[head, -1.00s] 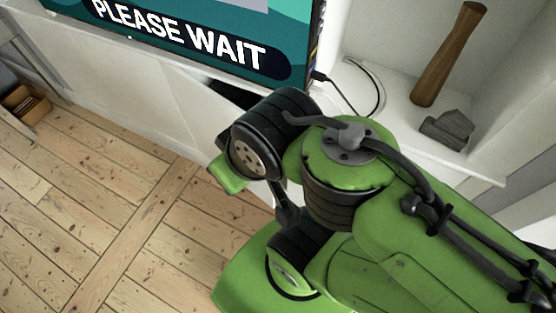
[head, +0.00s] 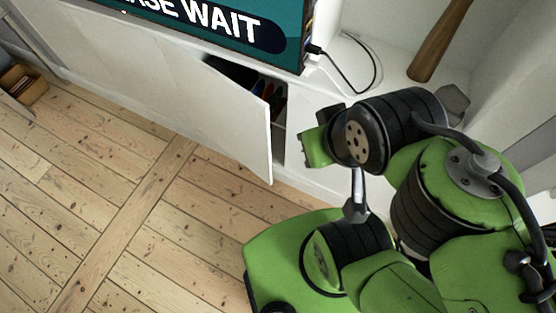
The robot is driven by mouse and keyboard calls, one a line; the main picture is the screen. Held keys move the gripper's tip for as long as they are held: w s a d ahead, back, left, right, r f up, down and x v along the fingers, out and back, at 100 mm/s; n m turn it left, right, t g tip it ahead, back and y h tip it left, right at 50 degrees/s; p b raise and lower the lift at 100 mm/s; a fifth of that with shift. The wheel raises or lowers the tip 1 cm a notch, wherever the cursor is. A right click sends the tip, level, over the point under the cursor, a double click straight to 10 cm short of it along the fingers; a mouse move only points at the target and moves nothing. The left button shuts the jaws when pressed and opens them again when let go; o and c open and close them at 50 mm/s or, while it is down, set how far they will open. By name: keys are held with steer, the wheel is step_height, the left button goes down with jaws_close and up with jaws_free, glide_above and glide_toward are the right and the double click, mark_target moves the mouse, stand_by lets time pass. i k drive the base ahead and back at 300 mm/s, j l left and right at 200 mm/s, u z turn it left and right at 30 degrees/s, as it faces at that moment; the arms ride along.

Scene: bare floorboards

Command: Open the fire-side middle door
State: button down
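A white cabinet door (head: 222,108) stands ajar below the screen. Its free right edge is swung out over the floor, and a dark gap shows behind its top and right side. My gripper (head: 318,146), a green end piece on the black wrist, is to the right of the door's free edge, in front of the cabinet. It looks apart from the door. Its fingers cannot be made out, so whether it is open or shut does not show.
A screen (head: 220,25) stands on the white cabinet, with a black cable (head: 352,80) beside it. A wooden-handled tool (head: 438,42) leans in the alcove at right, its head partly hidden by my arm. A small box (head: 24,90) is at far left. The floorboards (head: 130,215) before the door are clear.

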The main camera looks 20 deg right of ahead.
mark_target(217, 105)
steer(key=i+j+u, duration=0.1)
steer(key=i+j, duration=0.2)
steer(key=j, duration=0.2)
steer(key=i+j+u, duration=0.15)
steer(key=i+j, duration=0.15)
steer(key=j, duration=0.15)
